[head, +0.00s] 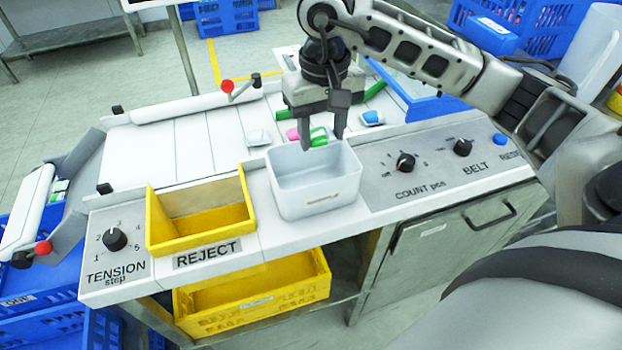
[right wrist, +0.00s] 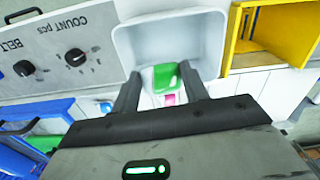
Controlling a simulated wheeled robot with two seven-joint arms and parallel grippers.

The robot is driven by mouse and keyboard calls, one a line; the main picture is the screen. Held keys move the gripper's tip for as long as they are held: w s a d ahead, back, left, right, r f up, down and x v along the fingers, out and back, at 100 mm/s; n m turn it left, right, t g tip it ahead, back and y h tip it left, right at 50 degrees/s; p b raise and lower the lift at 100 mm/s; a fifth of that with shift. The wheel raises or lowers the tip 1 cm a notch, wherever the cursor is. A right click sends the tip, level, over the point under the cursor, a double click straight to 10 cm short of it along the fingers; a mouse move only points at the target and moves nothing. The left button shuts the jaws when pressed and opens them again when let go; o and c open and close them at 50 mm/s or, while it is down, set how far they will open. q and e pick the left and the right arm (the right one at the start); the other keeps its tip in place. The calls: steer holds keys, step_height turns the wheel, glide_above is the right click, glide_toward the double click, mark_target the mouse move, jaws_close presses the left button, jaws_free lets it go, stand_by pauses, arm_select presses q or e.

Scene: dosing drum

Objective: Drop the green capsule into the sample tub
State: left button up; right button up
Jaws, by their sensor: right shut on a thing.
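The sample tub (head: 300,205) is a white, open, square container with a small label on its front, standing on the console. It looks empty, and it also shows in the right wrist view (right wrist: 205,38). My right gripper (head: 322,146) points down at the tub's back edge, its fingertips just above or behind the rim. It is shut on the green capsule (head: 319,133), which shows between the fingers in the right wrist view (right wrist: 166,76), overlapping the tub's rim there. How far the capsule is above the rim cannot be told. My left gripper is not in view.
A yellow reject bin (head: 205,238) stands left of the tub. Behind the tub lie a pink piece (head: 292,134), a pale piece (head: 258,137) and a blue-and-white piece (head: 371,118). Knobs (head: 405,162) are on the panel to the right. The white surface at left is clear.

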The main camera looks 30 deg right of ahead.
steer(key=shift+f+b, duration=0.5)
steer(key=shift+f, duration=1)
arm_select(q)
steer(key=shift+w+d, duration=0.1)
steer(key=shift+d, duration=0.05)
arm_select(e)
steer(key=o, duration=1)
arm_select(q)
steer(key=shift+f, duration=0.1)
arm_select(e)
steer(key=shift+o, duration=0.2)
steer(key=shift+r, duration=0.1)
steer(key=shift+w+r, duration=0.1)
steer(key=shift+r, duration=0.15)
arm_select(q)
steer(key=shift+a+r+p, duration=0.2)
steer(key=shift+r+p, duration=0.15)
steer(key=shift+p, duration=0.6)
arm_select(e)
step_height(320, 180, up, 15)
steer(key=shift+r, duration=0.2)
